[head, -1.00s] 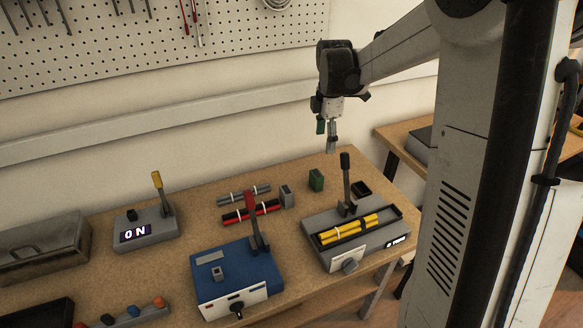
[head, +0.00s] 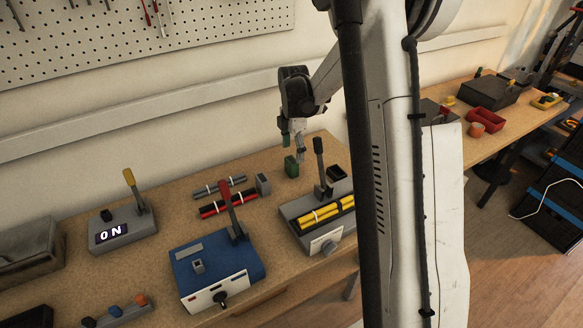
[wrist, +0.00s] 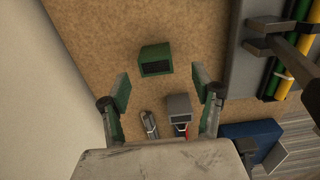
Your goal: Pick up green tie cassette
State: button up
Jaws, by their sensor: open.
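The green tie cassette (head: 291,166) is a small green block standing on the wooden bench, near the wall side. In the wrist view the green tie cassette (wrist: 155,58) lies ahead of my gripper, centred between the lines of its fingers, with a dark slot on the side facing me. My gripper (head: 293,142) hangs just above the cassette in the head view. In the wrist view my gripper (wrist: 169,92) is open and empty, its two green-padded fingers spread wide and apart from the cassette.
A grey cassette (wrist: 179,107) stands close by, next to grey and red bundles (head: 225,207). A grey machine (head: 312,216) with a black lever and yellow rods stands to the right. A blue machine (head: 215,268) with a red lever stands in front.

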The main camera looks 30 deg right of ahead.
aim_at(292, 160)
jog(key=shift+w+a+f, duration=0.1)
jog(key=shift+w+f, duration=0.1)
jog(key=shift+f, duration=1.15)
jog(key=shift+w+f, duration=0.15)
jog(key=shift+f, duration=1.15)
jog(key=c, duration=1.2)
jog(key=shift+c, duration=0.2)
jog(key=shift+r, duration=0.15)
